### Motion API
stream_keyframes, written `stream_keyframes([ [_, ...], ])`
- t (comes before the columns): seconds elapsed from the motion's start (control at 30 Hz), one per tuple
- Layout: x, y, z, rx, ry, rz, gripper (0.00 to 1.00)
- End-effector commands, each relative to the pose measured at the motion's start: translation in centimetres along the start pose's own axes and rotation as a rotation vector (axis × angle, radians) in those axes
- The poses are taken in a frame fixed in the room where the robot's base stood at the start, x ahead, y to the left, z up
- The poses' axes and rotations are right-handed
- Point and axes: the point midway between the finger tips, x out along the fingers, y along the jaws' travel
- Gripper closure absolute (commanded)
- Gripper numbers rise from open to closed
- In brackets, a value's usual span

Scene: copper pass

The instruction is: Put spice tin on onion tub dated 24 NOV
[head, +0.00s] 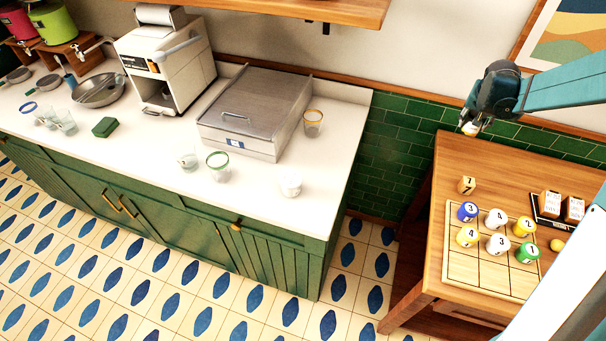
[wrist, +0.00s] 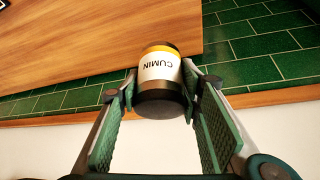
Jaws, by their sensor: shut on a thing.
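My gripper (head: 471,124) is at the upper right in the head view, raised near the green tiled wall by the wooden table. It is shut on the spice tin (wrist: 161,68), which has a white label reading CUMIN, a yellow band and dark ends. In the wrist view the label reads upside down and the two green-padded fingers (wrist: 158,93) hold the tin's sides. In the head view the tin shows only as a small pale and yellow patch (head: 471,128) under the gripper. I can read no date and cannot pick out an onion tub.

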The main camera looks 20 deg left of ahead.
Motion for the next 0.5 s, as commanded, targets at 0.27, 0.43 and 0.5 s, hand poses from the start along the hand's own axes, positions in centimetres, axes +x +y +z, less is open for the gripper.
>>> stream_keyframes([
  [0.27, -3.8, -7.7, 3.9, -0.179, 0.000, -0.104, 0.79],
  [0.43, -6.5, -12.8, 7.2, -0.312, -0.001, -0.180, 0.79],
  [0.5, -7.7, -14.7, 8.5, -0.368, 0.000, -0.211, 0.79],
])
